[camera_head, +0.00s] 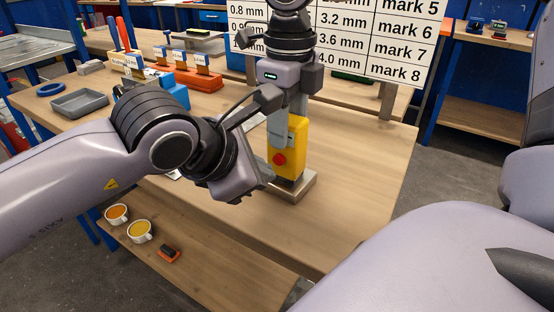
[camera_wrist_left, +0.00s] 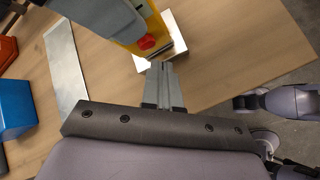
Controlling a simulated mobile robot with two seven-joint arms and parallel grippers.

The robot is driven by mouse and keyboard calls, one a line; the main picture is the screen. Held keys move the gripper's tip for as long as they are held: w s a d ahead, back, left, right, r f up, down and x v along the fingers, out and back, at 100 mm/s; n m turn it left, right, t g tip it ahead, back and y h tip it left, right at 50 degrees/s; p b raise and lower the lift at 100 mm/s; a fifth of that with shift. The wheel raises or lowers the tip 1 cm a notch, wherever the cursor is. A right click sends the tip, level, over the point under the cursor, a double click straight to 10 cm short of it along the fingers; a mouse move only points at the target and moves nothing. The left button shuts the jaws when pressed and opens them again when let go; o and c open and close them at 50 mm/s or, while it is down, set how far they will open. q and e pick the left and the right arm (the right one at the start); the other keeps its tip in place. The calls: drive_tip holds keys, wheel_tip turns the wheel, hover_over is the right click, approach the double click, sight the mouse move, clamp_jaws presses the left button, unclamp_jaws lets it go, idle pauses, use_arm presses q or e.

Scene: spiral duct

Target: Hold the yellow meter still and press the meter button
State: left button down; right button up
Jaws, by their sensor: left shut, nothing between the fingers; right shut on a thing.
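The yellow meter (camera_head: 295,140) stands upright on a metal plate (camera_head: 297,193) on the wooden bench, with a round red button (camera_head: 278,159) on its face. My right gripper (camera_head: 280,122) comes down from above and is shut on the top of the meter, its fingers covering part of it. My left gripper (camera_head: 266,172) is shut and empty, its tips low and just left of the button. In the left wrist view, the shut fingertips (camera_wrist_left: 160,68) lie close below the red button (camera_wrist_left: 146,42); I cannot tell whether they touch the meter.
A marking chart (camera_head: 340,35) stands behind the meter. A grey tray (camera_head: 80,103), an orange block (camera_head: 195,78) and blue parts are on the bench's left. Two cups (camera_head: 139,231) and an orange-black item (camera_head: 169,254) sit on the lower shelf. The bench right of the meter is clear.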

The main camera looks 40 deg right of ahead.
use_arm(q)
drive_tip(key=shift+d, duration=0.2)
drive_tip(key=shift+w+d, duration=0.1)
drive_tip(key=shift+d, duration=0.15)
drive_tip(key=shift+w+d, duration=0.15)
drive_tip(key=shift+d, duration=0.35)
idle(0.8)
drive_tip(key=shift+a, duration=0.1)
drive_tip(key=shift+s+a, duration=0.25)
drive_tip(key=shift+a, duration=0.6)
drive_tip(key=shift+s+a, duration=0.25)
drive_tip(key=shift+a, duration=0.55)
drive_tip(key=shift+s+a, duration=0.2)
drive_tip(key=shift+a, duration=0.6)
drive_tip(key=shift+s+a, duration=0.25)
drive_tip(key=shift+a, duration=0.55)
use_arm(e)
drive_tip(key=o, duration=1.3)
